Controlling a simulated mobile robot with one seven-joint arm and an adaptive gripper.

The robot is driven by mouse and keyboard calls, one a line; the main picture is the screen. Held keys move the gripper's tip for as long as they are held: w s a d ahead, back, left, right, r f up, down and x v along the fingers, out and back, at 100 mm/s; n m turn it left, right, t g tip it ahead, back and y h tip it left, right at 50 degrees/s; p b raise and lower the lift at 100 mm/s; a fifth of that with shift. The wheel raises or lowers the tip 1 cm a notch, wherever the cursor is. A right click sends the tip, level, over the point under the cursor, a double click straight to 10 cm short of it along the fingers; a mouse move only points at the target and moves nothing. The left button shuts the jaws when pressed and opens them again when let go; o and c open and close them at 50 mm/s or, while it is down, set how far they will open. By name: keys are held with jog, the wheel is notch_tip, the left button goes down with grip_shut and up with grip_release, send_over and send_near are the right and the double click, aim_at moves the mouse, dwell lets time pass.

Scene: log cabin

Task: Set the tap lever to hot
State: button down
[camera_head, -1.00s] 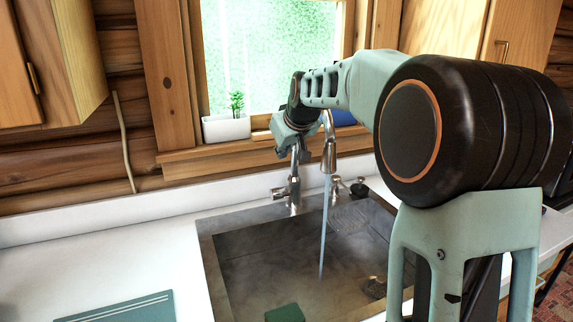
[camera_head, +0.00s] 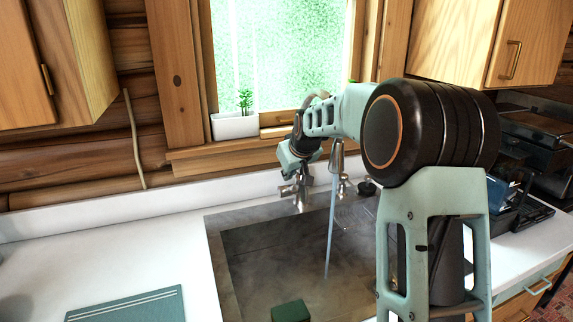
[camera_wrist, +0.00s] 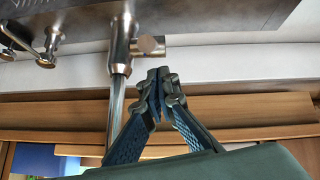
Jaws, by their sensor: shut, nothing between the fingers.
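The metal tap (camera_head: 303,196) stands behind the sink (camera_head: 250,255), and water (camera_head: 329,245) runs from its spout (camera_head: 337,155). A short side lever (camera_head: 287,190) sticks out to the left of the tap's body. The wrist view looks upside down and shows the tap body (camera_wrist: 122,45) with the round-ended lever (camera_wrist: 148,46) at its side. My gripper (camera_wrist: 160,78) is shut and empty, its fingertips close to the lever with what looks like a small gap. In the head view my gripper (camera_head: 297,174) is just above the lever, its tips partly hard to make out.
A white planter (camera_head: 235,126) stands on the window sill behind the tap. A green block (camera_head: 291,311) lies in the sink and a green board (camera_head: 128,305) on the left counter. Dark appliances (camera_head: 530,145) stand at the right. The left counter is mostly clear.

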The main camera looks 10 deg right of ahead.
aim_at(294, 189)
jog(key=shift+s+d+f, duration=0.2)
jog(key=shift+s+f, duration=0.2)
jog(key=shift+f, duration=0.25)
jog(key=shift+f, duration=0.15)
jog(key=s+f+t+b, duration=0.1)
jog(key=b, duration=0.4)
jog(key=shift+d+f+b, duration=0.15)
jog(key=shift+b, duration=0.25)
jog(key=shift+s+f+t+b, duration=0.3)
jog(key=shift+s+f+b, duration=0.2)
jog(key=shift+b, duration=0.65)
jog(key=shift+s+d+r, duration=0.1)
jog(key=shift+s+r, duration=0.05)
